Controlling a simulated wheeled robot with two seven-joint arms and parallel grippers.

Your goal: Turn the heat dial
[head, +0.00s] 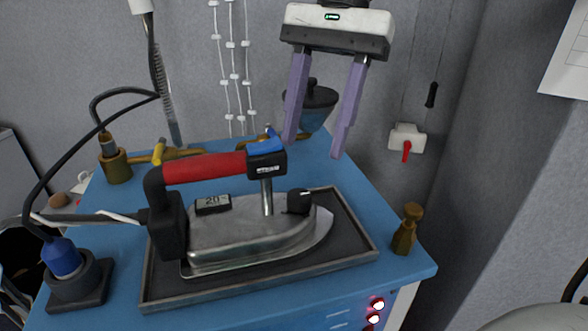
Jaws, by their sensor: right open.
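A silver clothes iron (250,236) with a red handle (205,166) rests on a dark tray, its tip pointing right. A black round dial (299,201) with a pale mark stands on top of the iron near its front. A small display (213,204) on the iron reads about 20. My right gripper (314,148) hangs from the top of the view with two purple fingers. It is open and empty, above and behind the dial, apart from it. My left gripper is not in view.
The tray (358,248) sits on a blue table (385,262). A brass fitting (405,232) stands at the right edge, and a blue plug in a black base (75,278) at the left. A dark funnel-like vessel (314,110) is behind the fingers. Black cables run on the left.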

